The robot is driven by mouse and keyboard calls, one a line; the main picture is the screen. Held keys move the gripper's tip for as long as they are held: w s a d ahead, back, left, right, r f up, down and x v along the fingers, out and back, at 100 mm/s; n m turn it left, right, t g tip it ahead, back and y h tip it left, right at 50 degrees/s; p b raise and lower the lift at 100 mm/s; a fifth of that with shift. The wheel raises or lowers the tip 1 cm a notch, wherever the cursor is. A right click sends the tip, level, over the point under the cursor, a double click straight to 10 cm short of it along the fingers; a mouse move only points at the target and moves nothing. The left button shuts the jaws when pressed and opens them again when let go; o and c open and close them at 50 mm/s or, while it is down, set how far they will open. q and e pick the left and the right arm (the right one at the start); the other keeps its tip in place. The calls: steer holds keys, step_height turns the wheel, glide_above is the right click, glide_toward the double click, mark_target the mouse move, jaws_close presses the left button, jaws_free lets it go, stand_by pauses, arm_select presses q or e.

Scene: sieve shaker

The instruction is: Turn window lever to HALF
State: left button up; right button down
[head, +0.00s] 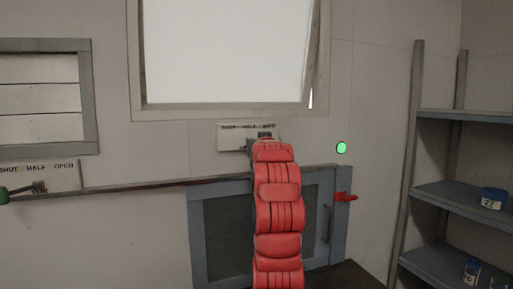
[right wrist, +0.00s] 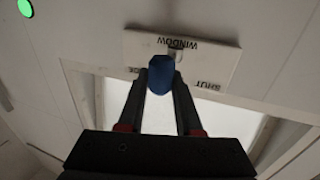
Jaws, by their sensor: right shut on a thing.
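The window lever's plate (head: 237,137) is on the wall below the window; its small lettering is partly hidden by my arm. In the right wrist view the plate (right wrist: 215,62) appears upside down, with WINDOW and SHUT readable and another label partly covered at left. The lever's blue knob (right wrist: 160,75) sits between the fingers of my right gripper (right wrist: 160,84), which is shut on it. The lever stands out from near the plate's middle; the HALF label is hidden. In the head view my right gripper (head: 262,145) is mostly behind the red arm. My left gripper is out of view.
The window pane (head: 225,50) stands slightly ajar at its right edge. A round green light (head: 341,147) is right of the plate.

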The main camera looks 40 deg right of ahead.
steer(key=shift+d, duration=0.1)
stand_by(0.3)
steer(key=c, duration=0.6)
jaws_free()
steer(key=b+v, duration=0.6)
steer(key=v, duration=1.1)
steer(key=shift+b, duration=0.35)
steer(key=shift+s, duration=0.1)
